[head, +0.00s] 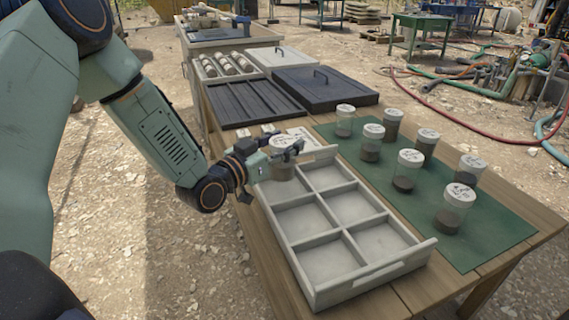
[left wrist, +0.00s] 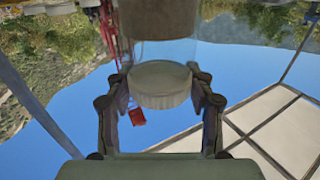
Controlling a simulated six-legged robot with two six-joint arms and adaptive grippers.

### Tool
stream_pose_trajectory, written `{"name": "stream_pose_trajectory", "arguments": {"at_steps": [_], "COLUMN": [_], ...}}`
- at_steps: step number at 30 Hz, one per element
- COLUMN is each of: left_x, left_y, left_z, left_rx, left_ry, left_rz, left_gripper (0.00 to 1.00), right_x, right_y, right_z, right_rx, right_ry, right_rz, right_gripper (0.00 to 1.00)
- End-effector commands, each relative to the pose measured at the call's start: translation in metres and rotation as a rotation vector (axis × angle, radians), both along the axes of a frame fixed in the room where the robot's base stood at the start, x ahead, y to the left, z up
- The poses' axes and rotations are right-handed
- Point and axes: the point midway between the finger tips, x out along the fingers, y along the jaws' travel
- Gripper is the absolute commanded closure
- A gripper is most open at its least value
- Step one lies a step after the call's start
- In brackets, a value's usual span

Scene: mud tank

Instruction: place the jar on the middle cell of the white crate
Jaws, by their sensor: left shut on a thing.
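The jar (head: 282,171) is clear with a white lid and dark contents. My left gripper (head: 287,152) is shut on it near the lid. The jar is upright, over or in the far left cell of the white crate; I cannot tell whether it touches the floor. In the left wrist view, the jar (left wrist: 160,84) shows upside down between the two fingers (left wrist: 160,100). The white crate (head: 375,281) has two columns of three cells, and the other cells look empty. My right gripper is in neither view.
Several lidded jars (head: 408,172) stand on a green mat (head: 489,233) right of the crate. A dark slatted tray (head: 247,101) and a dark lid with a handle (head: 325,90) lie behind it. The wooden table (head: 424,294) has a narrow bare front edge.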

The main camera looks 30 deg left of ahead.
Motion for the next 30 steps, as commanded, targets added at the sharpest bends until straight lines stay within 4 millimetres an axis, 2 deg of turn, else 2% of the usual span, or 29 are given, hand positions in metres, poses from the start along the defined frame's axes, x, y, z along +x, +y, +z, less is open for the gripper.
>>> {"name": "stream_pose_trajectory", "arguments": {"at_steps": [3,9,23,24,30], "left_x": [0.0,0.0,0.0,0.0,0.0], "left_y": [0.0,0.0,0.0,0.0,0.0], "left_z": [-0.021,-0.041,-0.045,-0.046,-0.046], "left_rx": [0.001,0.001,0.0,0.0,0.0], "left_ry": [0.0,-0.002,-0.003,0.0,0.0], "left_rz": [-0.001,0.0,0.0,0.0,0.0], "left_gripper": [1.0,1.0,1.0,0.44,0.28], "right_x": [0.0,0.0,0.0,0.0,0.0], "right_y": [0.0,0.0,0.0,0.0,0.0], "right_z": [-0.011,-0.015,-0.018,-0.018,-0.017], "right_rx": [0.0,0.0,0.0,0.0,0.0], "right_ry": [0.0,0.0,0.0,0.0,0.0], "right_rz": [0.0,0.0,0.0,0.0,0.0], "right_gripper": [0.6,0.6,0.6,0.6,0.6]}}
